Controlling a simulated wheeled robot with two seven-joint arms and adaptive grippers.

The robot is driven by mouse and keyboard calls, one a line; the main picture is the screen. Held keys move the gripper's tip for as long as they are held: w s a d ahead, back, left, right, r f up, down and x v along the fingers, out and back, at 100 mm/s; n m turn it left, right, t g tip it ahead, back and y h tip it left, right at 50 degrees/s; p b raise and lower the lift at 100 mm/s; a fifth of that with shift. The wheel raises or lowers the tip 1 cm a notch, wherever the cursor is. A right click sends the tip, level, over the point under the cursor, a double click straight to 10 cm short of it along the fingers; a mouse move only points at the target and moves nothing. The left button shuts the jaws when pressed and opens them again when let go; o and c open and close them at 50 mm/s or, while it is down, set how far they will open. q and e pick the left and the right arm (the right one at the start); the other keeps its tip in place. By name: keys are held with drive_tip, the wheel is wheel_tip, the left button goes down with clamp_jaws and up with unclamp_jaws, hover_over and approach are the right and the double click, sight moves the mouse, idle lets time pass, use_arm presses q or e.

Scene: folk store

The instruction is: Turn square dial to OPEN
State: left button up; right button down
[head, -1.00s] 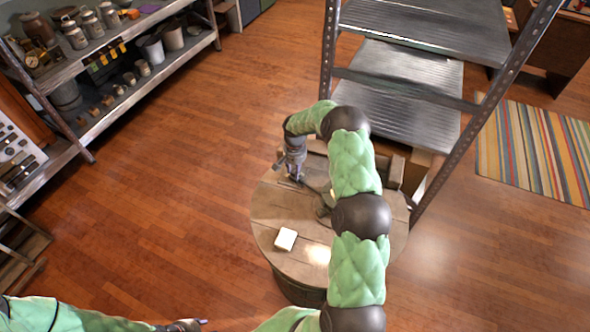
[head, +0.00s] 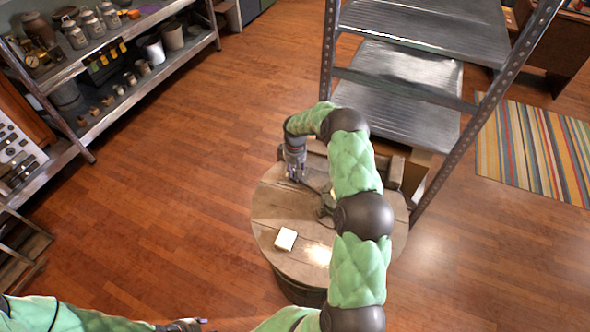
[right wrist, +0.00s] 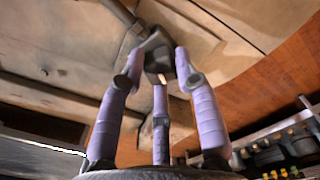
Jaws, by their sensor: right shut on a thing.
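My right gripper (head: 297,178) reaches down to the far left part of a round wooden top (head: 275,212). In the right wrist view its three purple fingers (right wrist: 160,72) close around a small dark, blocky knob (right wrist: 158,58), which looks like the square dial. The knob sits at the end of a dark bar or pipe over the wood. Its markings and exact angle cannot be read. In the head view the gripper hides the knob. My left gripper (head: 186,325) is at the bottom edge, partly cut off, and away from the round top.
A small white block (head: 285,239) lies on the round top, left of my right arm. A metal shelf rack (head: 400,85) stands close behind. Shelves with jars and pots (head: 100,70) are at the upper left. A striped rug (head: 535,155) lies at right. The wooden floor at left is clear.

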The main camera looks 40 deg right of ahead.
drive_tip(key=shift+n, duration=1.9)
drive_tip(key=c, duration=0.9)
unclamp_jaws()
wheel_tip(320, 180, up, 12)
